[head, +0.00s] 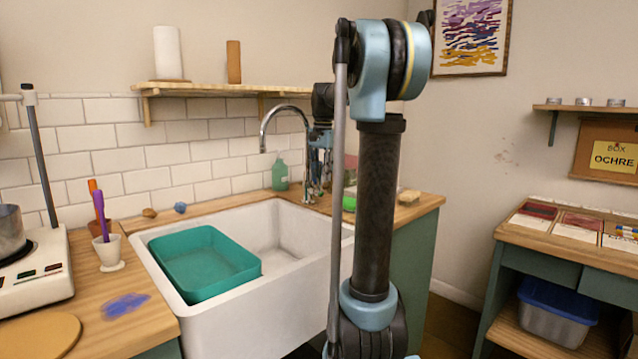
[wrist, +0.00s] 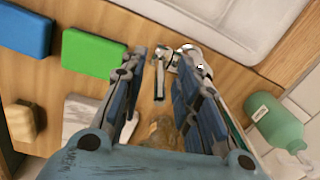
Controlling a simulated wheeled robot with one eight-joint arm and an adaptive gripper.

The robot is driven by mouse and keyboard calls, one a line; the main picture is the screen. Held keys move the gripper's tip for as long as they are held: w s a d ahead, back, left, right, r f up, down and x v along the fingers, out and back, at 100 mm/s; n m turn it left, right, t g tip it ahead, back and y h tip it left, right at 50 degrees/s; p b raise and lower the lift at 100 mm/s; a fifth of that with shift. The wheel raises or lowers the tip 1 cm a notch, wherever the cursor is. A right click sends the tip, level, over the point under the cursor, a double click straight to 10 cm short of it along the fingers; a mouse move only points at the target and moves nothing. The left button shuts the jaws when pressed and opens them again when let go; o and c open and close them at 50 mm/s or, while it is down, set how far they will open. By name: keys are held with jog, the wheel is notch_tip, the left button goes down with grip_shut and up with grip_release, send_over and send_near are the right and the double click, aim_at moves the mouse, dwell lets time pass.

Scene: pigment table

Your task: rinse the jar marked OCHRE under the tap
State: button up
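My gripper (head: 316,185) points down behind the sink's far right corner, close beside the tap (head: 270,118). In the wrist view my gripper (wrist: 166,72) has its two fingers apart, with part of the chrome tap (wrist: 160,78) visible in the gap. A blurred amber-brown thing (wrist: 161,132) shows low between the fingers, partly hidden by my gripper; I see no mark on it and cannot tell whether it is a jar. No jar with a readable OCHRE label shows; that word is on a yellow sign (head: 615,157) on the right wall.
The white sink (head: 283,240) holds a teal basin (head: 205,262) at its left. A green bottle (head: 280,174) stands by the tap. In the wrist view, green (wrist: 93,52), blue (wrist: 24,30) and tan (wrist: 20,122) blocks lie on the wooden counter.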

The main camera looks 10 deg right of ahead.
jog(key=shift+a+f, duration=0.1)
jog(key=shift+f, duration=1.3)
grip_shut()
